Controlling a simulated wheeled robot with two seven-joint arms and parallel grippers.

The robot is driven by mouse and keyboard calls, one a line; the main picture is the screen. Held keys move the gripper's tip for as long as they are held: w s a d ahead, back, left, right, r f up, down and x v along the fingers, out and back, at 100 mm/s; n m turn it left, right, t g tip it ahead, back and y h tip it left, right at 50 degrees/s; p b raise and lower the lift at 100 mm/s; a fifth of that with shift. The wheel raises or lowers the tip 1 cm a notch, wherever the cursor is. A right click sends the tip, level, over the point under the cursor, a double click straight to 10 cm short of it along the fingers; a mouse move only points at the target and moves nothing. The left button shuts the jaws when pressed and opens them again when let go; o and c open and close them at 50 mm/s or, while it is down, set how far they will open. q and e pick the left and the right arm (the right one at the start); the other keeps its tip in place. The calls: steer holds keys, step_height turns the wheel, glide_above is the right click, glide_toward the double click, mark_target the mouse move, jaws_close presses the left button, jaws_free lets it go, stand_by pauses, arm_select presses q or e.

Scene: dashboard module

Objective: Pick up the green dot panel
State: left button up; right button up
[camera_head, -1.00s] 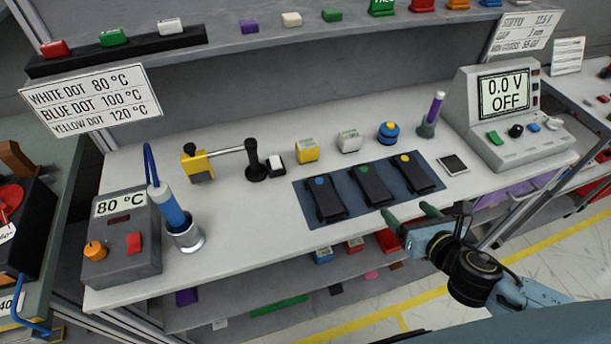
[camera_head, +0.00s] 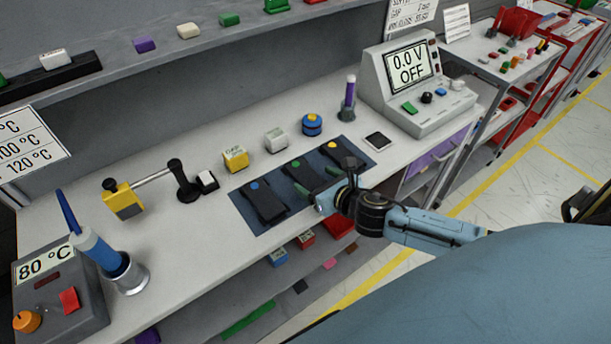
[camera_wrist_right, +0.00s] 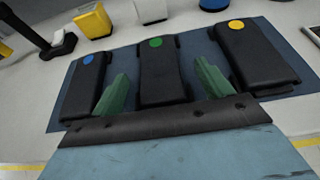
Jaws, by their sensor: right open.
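The green dot panel (camera_head: 305,178) is a black block with a green dot. It lies in the middle of a dark blue mat (camera_head: 244,213), between the blue dot panel (camera_head: 264,203) and the yellow dot panel (camera_head: 345,153). My right gripper (camera_head: 324,185) is over the front part of the mat. In the right wrist view its green fingers (camera_wrist_right: 163,84) are apart, one to each side of the green dot panel (camera_wrist_right: 163,76), with nothing between them gripped. Whether they touch the panel is unclear. My left gripper is not in view.
A soldering iron in its holder (camera_head: 128,274) and an 80 °C station (camera_head: 70,295) stand at left. Behind the mat are a yellow block (camera_head: 235,159), a white block (camera_head: 276,140) and a blue-yellow knob (camera_head: 312,125). A 0.0 V tester (camera_head: 420,95) stands at right.

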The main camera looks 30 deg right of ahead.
mark_target(305, 174)
steer(key=x, duration=0.3)
steer(key=shift+w+a, duration=0.1)
steer(key=shift+a, duration=0.1)
steer(key=shift+r, duration=0.1)
steer(key=c, duration=1.1)
